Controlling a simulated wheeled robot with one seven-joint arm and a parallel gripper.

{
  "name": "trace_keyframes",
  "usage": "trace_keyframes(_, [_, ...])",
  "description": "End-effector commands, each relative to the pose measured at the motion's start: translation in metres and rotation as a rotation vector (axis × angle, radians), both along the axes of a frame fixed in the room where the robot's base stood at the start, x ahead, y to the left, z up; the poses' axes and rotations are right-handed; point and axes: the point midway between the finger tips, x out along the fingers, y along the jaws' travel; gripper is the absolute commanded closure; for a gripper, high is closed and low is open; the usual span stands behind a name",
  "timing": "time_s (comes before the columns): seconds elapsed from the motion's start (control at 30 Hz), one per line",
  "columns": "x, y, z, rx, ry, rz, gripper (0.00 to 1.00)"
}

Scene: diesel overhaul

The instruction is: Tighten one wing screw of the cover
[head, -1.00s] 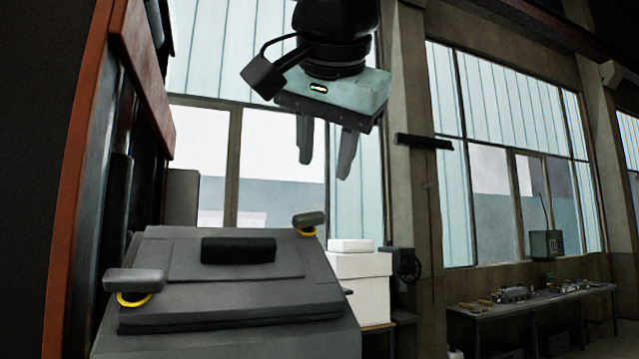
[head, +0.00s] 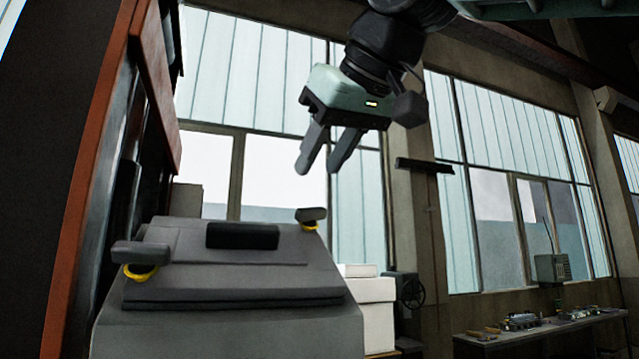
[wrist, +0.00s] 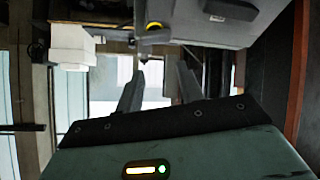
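The grey cover (head: 225,270) lies sloped on top of a grey housing, with a black handle (head: 242,236) in its middle. One wing screw (head: 140,255) with a grey wing and yellow ring sits at the cover's left side. Another wing screw (head: 310,217) sits at its far right corner, and a wing screw also shows in the wrist view (wrist: 153,27). My gripper (head: 316,170) is above and a little right of the right wing screw, fingers pointing down, apart and empty. The cover's edge also shows at the top of the wrist view (wrist: 195,20).
White boxes (head: 372,300) stand right of the housing. A red-brown framed panel (head: 85,180) rises close on the left. A workbench (head: 540,335) with several small parts stands at the far right. The air around my gripper is clear.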

Motion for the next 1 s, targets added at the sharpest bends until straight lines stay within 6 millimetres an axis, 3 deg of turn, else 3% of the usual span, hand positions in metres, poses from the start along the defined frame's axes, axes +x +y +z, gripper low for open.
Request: trace_keyframes(1.0, [0.0088, 0.0024, -0.0063, -0.709, -0.199, 0.988, 0.63])
